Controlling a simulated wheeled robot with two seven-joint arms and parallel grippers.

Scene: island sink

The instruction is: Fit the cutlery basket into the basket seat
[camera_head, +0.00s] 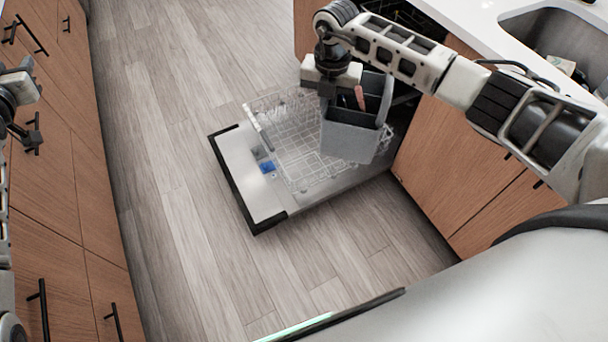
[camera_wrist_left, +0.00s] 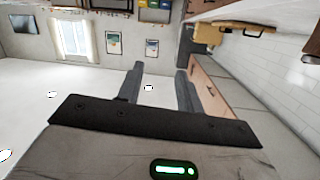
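The grey cutlery basket (camera_head: 354,138) is above the right part of the wire dishwasher rack (camera_head: 290,135), tilted, with its open compartments facing up. A pinkish item (camera_head: 360,97) shows in it. My right gripper (camera_head: 328,92) is at the basket's upper left edge and appears shut on it; the fingertips are partly hidden. I cannot make out the basket seat; the basket covers that part of the rack. In the left wrist view my left gripper (camera_wrist_left: 160,75) is open and empty, fingers apart. In the head view it is at the left edge, far from the rack.
The open dishwasher door (camera_head: 247,180) lies low over the wooden floor (camera_head: 180,200), with a blue-lidded dispenser (camera_head: 267,167). Wooden cabinets (camera_head: 465,165) and a counter with a sink (camera_head: 555,40) stand at right. More cabinets (camera_head: 60,190) line the left. The floor between is clear.

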